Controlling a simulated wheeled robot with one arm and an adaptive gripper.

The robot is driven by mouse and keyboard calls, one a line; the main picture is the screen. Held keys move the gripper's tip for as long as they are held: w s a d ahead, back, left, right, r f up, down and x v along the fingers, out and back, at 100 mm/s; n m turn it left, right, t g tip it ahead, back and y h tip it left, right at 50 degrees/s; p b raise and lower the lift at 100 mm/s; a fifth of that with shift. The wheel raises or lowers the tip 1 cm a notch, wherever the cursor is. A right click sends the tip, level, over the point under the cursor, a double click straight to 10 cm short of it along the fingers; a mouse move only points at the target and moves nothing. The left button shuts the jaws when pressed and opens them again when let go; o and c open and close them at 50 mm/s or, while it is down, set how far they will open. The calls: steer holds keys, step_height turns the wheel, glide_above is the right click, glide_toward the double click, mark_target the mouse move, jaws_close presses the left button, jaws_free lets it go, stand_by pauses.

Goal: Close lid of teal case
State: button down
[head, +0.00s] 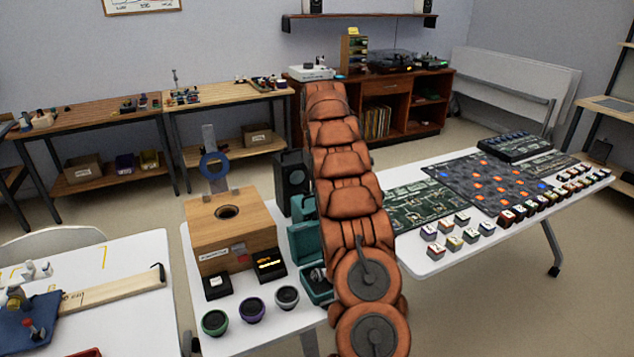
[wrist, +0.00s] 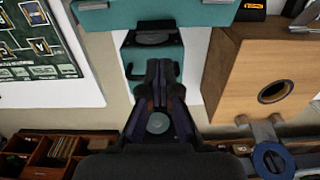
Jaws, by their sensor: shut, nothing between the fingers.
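The teal case (head: 305,241) stands on the white table in the head view, left of my arm and partly hidden by it. Its lid appears raised, and something silvery shows in its base. A teal panel, seemingly the case's lid (wrist: 150,14), crosses the top of the wrist view. My gripper (wrist: 164,66) is shut and empty in the wrist view. Its tips point toward a smaller teal object with a dark top (wrist: 171,53), below the panel in the picture; I cannot tell whether they touch it. My arm hides the gripper in the head view.
A wooden box (head: 215,235) with a round hole stands left of the case. A black speaker (head: 291,184) stands behind it. Several small speaker drivers (head: 251,310) lie in front. Right of my arm, the table holds circuit boards (head: 432,204) and small blocks.

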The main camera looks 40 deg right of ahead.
step_height(320, 180, down, 8)
steer(key=p, duration=0.2)
steer(key=shift+r, duration=0.25)
steer(key=shift+b, duration=0.4)
